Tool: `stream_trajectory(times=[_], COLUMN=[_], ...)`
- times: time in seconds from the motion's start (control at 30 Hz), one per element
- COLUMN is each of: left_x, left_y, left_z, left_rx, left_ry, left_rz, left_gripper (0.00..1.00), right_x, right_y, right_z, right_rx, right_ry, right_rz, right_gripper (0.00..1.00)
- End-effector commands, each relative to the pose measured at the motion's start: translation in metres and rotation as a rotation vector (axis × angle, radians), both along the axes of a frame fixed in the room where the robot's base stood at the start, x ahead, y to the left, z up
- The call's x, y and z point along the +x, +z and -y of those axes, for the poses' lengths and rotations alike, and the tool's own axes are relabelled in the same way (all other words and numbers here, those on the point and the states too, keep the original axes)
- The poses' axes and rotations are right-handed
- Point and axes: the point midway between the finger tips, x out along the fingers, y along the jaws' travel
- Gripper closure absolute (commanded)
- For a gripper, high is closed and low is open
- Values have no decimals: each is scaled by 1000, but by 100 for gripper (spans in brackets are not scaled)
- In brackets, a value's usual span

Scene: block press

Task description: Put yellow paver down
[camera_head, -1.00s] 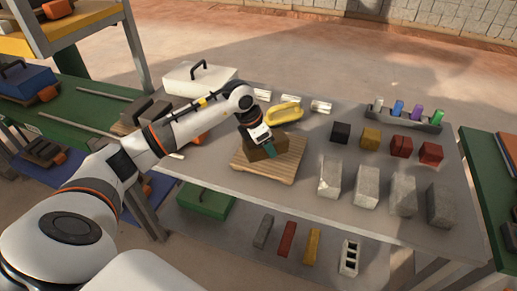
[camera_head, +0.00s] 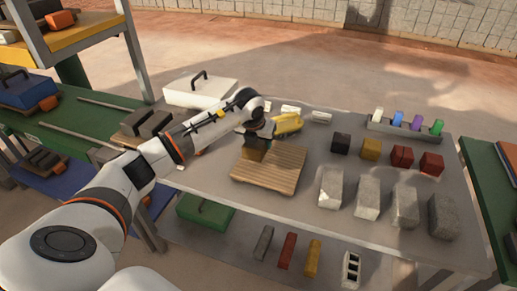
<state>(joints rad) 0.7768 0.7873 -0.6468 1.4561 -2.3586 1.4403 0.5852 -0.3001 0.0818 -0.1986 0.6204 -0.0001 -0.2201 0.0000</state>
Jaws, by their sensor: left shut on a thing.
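The yellow paver (camera_head: 253,154) is in my left gripper (camera_head: 256,146), at the back left part of the wooden pallet (camera_head: 270,178). The gripper is shut on it from above and hides part of its top. The paver is at or just above the pallet boards; I cannot tell whether it touches them. The front and right of the pallet are bare. My right gripper is not in view.
A yellow tool (camera_head: 288,123) lies close behind the gripper. Black (camera_head: 341,143), yellow (camera_head: 371,149) and red blocks (camera_head: 402,157) stand to the right, behind several grey blocks (camera_head: 368,198). A rack of coloured pieces (camera_head: 405,127) stands at the back right.

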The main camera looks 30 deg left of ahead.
Motion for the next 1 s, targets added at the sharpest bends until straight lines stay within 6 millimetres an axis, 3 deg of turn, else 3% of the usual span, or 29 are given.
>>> stream_trajectory(times=[0.3, 0.6, 0.63, 0.77, 1.0], left_x=[0, 1, 0, 0, 0], left_y=[-32, -35, -37, -37, -36], left_z=[0, 0, 0, 0, 0], left_rx=[-1, 0, 0, 0, -1], left_ry=[-1, -2, -2, -2, -1], left_rz=[3, 5, -1, -1, -1], left_gripper=[97, 97, 42, 24, 24], right_x=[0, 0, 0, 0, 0], right_y=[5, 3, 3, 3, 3], right_z=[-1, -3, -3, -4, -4], right_rx=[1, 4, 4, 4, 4], right_ry=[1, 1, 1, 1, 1], right_rz=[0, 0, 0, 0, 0], right_gripper=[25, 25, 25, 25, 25])
